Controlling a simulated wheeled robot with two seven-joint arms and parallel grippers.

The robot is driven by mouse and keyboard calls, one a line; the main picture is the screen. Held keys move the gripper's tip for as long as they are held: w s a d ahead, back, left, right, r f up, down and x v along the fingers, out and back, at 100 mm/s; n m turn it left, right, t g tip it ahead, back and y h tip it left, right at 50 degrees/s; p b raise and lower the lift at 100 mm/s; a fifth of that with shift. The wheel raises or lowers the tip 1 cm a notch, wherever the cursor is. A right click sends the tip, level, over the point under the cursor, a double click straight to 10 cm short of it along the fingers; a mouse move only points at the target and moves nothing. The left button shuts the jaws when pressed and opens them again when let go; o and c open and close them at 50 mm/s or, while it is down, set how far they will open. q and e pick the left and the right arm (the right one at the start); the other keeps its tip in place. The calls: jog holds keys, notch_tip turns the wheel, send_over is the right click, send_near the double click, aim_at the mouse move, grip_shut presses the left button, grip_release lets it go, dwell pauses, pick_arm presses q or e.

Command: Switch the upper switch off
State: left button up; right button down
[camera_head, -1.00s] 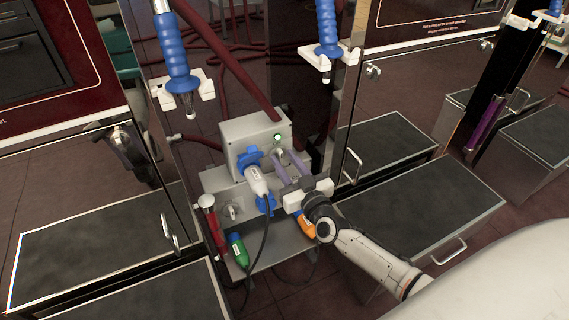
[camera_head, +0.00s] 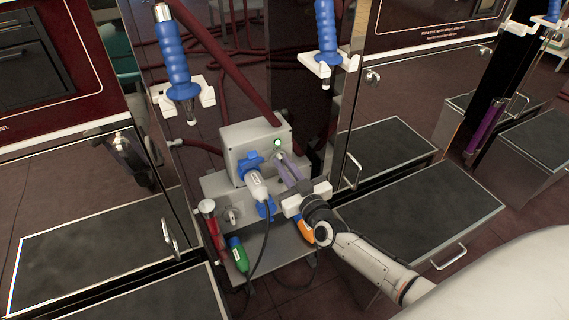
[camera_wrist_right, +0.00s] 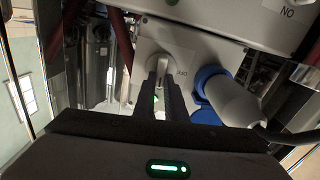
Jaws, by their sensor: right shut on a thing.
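The upper grey switch box (camera_head: 238,142) carries a lit green lamp (camera_head: 278,142) and a blue socket with a white plug (camera_head: 257,182). My right gripper (camera_head: 281,157) reaches the front of this box, just below the lamp. In the right wrist view the gripper (camera_wrist_right: 160,82) is shut on the light grey knob of the upper switch (camera_wrist_right: 162,64). Lettering that looks like OFF stands beside the knob. The fingers cover part of the knob, so its exact angle is hard to tell. My left gripper is not in view.
A lower grey box (camera_head: 213,183) has its own knob (camera_head: 233,213). A red-handled tool (camera_head: 211,222), a green connector (camera_head: 237,254) and an orange connector (camera_head: 304,230) are close by. Blue-handled nozzles (camera_head: 173,60) hang above. A dark cable hangs from the white plug.

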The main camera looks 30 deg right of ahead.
jog(key=shift+r+n, duration=0.1)
jog(key=shift+n, duration=0.2)
pick_arm(q)
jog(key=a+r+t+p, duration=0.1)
jog(key=p, duration=0.1)
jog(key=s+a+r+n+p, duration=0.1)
jog(key=p, duration=0.1)
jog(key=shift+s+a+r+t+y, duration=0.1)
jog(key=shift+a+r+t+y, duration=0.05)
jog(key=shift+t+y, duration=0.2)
pick_arm(e)
jog(key=n, duration=0.5)
jog(key=a+f+n, duration=0.1)
jog(key=n, duration=1)
jog(key=shift+a+f, duration=0.15)
jog(key=shift+f, duration=0.15)
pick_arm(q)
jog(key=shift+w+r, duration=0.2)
pick_arm(e)
jog(key=c, duration=1.8)
grip_release()
jog(key=shift+c, duration=0.2)
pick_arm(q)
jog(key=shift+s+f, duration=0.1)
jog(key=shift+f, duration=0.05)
pick_arm(e)
jog(key=shift+o, duration=0.2)
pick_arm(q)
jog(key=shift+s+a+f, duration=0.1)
